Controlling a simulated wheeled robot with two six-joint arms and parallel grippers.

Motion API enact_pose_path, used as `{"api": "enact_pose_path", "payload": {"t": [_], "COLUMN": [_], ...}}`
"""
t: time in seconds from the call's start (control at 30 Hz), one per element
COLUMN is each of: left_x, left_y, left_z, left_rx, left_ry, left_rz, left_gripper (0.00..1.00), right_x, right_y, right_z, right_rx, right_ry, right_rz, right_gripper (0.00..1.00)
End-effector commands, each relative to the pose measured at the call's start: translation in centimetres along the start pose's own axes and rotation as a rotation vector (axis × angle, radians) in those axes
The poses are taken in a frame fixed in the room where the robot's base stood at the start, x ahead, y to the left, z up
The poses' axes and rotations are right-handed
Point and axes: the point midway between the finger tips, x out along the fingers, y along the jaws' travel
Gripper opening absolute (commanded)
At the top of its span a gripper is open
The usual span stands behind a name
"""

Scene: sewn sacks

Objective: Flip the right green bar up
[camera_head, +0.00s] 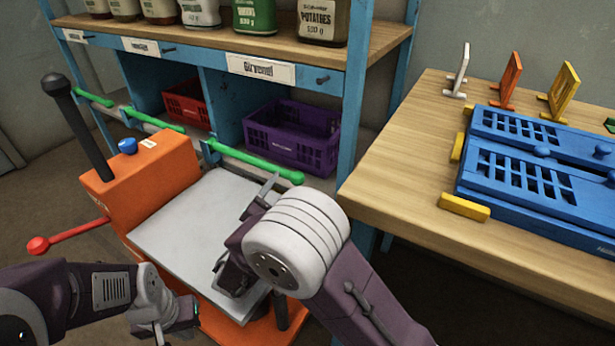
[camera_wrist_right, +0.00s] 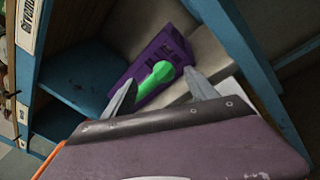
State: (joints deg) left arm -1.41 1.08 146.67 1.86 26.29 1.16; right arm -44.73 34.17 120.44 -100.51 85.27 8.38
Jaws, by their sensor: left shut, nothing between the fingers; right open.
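The right green bar (camera_head: 255,163) lies across the front of the rack's right lower bay, with a rounded knob at its right end. In the right wrist view the bar (camera_wrist_right: 155,78) points toward me, its rounded end in the gap between the fingertips. My right gripper (camera_head: 270,187) is open just in front of that end; contact cannot be told. My wrist hides part of it in the head view. The open fingers (camera_wrist_right: 162,88) also show in the right wrist view. My left gripper (camera_head: 162,328) is shut and empty at the bottom left, away from the bars.
Two more green bars (camera_head: 94,97) (camera_head: 158,122) sit further left. A purple crate (camera_head: 290,150) and a red crate (camera_head: 187,110) stand in the bays. An orange cart (camera_head: 155,175) with a grey platform stands in front. A wooden table (camera_head: 390,190) is at right.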

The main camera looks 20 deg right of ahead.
Motion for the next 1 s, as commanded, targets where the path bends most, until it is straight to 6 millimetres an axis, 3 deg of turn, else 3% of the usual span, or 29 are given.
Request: {"api": "enact_pose_path", "payload": {"t": [0.4, 0.77, 1.0], "left_x": [-0.2, -0.2, -0.2], "left_y": [0.0, 0.0, 0.0], "left_z": [0.0, 0.0, 0.0], "left_rx": [0.000, 0.000, 0.000], "left_ry": [0.000, 0.000, 0.000], "left_rz": [0.000, 0.000, 0.000], "left_gripper": [0.00, 0.00, 0.00], "right_x": [7.7, 8.6, 8.6], "right_y": [-0.2, -0.2, -0.3], "right_z": [0.1, 0.0, -0.1], "right_rx": [0.000, -0.001, -0.003], "right_ry": [0.000, 0.001, 0.003], "right_rz": [-0.007, -0.005, -0.006], "right_gripper": [0.67, 0.67, 0.00]}}
